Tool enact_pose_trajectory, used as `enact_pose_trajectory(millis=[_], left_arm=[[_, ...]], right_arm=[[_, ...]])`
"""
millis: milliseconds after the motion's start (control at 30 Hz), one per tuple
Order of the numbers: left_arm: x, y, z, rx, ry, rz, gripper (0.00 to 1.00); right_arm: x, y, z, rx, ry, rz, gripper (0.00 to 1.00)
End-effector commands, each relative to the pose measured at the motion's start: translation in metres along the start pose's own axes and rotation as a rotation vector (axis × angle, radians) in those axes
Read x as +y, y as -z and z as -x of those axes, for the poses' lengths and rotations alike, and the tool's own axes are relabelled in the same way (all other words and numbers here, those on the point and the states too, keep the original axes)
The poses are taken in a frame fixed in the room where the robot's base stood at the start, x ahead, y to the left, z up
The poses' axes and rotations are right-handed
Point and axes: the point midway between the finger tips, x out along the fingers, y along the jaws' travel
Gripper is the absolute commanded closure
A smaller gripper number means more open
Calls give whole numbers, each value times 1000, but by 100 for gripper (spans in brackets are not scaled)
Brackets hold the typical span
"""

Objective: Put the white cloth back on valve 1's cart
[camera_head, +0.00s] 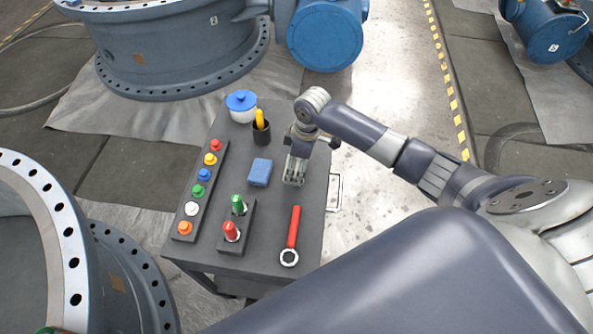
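No white cloth can be made out in the head view. A dark grey cart (272,222) stands in the middle, its top carrying several tools; I cannot read whether it belongs to valve 1. A folded blue cloth or sponge (260,172) lies on its middle. My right gripper (293,181) points down over the cart's right side, just right of the blue piece and apart from it. Its fingers look close together, but I cannot tell whether they are open or shut. No cloth shows in it. My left gripper is not in view.
On the cart are a white pot with blue lid (242,106), a dark cup with a yellow-handled tool (261,128), a rail of coloured knobs (203,188), a block with green and red pieces (237,222) and a red wrench (293,228). Large blue valves (180,45) stand around.

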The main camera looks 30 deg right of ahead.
Motion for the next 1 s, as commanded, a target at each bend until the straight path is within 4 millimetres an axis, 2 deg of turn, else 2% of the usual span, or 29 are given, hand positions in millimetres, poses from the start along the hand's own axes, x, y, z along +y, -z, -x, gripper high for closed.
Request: enact_pose_trajectory(millis=[33,200,567,600,700,1000], left_arm=[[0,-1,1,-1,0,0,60],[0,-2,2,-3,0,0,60],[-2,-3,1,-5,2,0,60],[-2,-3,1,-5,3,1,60],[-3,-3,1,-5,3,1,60],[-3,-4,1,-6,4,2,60]], right_arm=[[-5,-3,-12,-7,10,0,49],[-4,-5,-30,-4,7,1,49],[-4,-6,-34,-5,6,1,49],[-4,-6,-34,-5,5,1,27],[-4,-6,-34,-5,5,1,10],[-4,-6,-34,-5,5,1,10]])
